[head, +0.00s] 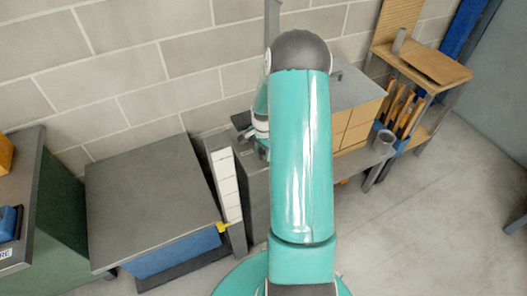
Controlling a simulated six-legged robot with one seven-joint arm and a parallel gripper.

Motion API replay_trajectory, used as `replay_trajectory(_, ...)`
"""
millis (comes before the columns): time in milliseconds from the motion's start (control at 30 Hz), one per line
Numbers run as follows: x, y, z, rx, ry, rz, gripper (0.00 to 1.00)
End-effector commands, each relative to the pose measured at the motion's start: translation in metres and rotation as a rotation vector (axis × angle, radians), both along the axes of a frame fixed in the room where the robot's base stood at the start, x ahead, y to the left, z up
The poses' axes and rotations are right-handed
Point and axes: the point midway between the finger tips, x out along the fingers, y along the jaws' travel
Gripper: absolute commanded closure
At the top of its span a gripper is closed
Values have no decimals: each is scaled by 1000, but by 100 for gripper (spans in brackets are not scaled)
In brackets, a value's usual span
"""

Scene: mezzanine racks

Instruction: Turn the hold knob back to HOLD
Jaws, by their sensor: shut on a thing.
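My gripper (262,151) shows only in part, just left of my teal arm, low over the top of a narrow grey cabinet (256,190) by the wall. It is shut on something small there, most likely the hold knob. The knob itself is hidden behind my gripper and arm, so its pointing direction and any HOLD marking cannot be read.
Left of the cabinet stand a white-labelled panel (226,185) and a grey-topped table (150,200) with a yellow piece (223,228) at its corner. Right of my arm are cardboard boxes (358,125), a grey cup (384,140) and a wooden shelf (425,65).

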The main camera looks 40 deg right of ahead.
Motion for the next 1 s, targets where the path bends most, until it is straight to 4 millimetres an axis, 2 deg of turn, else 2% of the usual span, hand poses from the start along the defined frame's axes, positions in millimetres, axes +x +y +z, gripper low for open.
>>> replay_trajectory(267, 0, 0, 0, -1, 0, 49, 87)
replay_trajectory(467, 0, 0, 0, -1, -1, 159, 87)
replay_trajectory(1000, 0, 0, 0, -2, -1, 649, 87)
